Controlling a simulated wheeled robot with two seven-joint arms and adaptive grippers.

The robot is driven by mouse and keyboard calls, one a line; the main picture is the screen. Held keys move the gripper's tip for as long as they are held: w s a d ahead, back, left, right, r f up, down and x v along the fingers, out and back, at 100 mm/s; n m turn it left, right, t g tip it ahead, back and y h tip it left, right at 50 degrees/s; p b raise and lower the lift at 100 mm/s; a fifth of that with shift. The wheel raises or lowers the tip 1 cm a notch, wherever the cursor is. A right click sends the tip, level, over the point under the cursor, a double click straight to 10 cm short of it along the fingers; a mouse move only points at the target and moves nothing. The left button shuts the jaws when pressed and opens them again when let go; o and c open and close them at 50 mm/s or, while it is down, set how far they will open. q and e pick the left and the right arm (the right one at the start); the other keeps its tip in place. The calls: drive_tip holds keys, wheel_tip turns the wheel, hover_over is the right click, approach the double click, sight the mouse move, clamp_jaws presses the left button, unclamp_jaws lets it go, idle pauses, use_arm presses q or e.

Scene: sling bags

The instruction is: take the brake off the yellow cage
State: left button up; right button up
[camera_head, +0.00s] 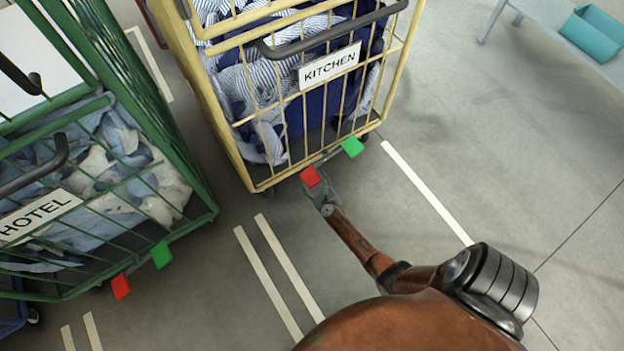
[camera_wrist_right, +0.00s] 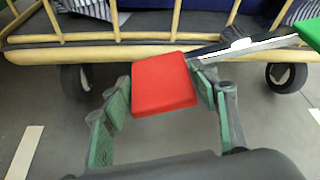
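The yellow cage (camera_head: 249,120) with the KITCHEN sign (camera_head: 329,66) stands at the top middle of the head view. At its near bottom edge a bar carries a red pedal (camera_head: 311,177) and a green pedal (camera_head: 352,146). In the right wrist view the red pedal (camera_wrist_right: 164,84) lies between the fingertips of my right gripper (camera_wrist_right: 165,88), and the green pedal (camera_wrist_right: 311,33) is at the right edge. The bar slopes up from red to green there. The fingers are spread on both sides of the red pedal; contact is unclear. My left gripper is out of view.
A green cage (camera_head: 190,178) with the HOTEL sign (camera_head: 38,214) stands at left, with its own red pedal (camera_head: 121,287) and green pedal (camera_head: 162,255). A grey bench (camera_head: 545,14) with a teal bin (camera_head: 594,34) is at top right. The floor at right is clear.

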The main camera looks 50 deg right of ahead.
drive_tip(key=c, duration=1.2)
drive_tip(key=shift+c, duration=0.2)
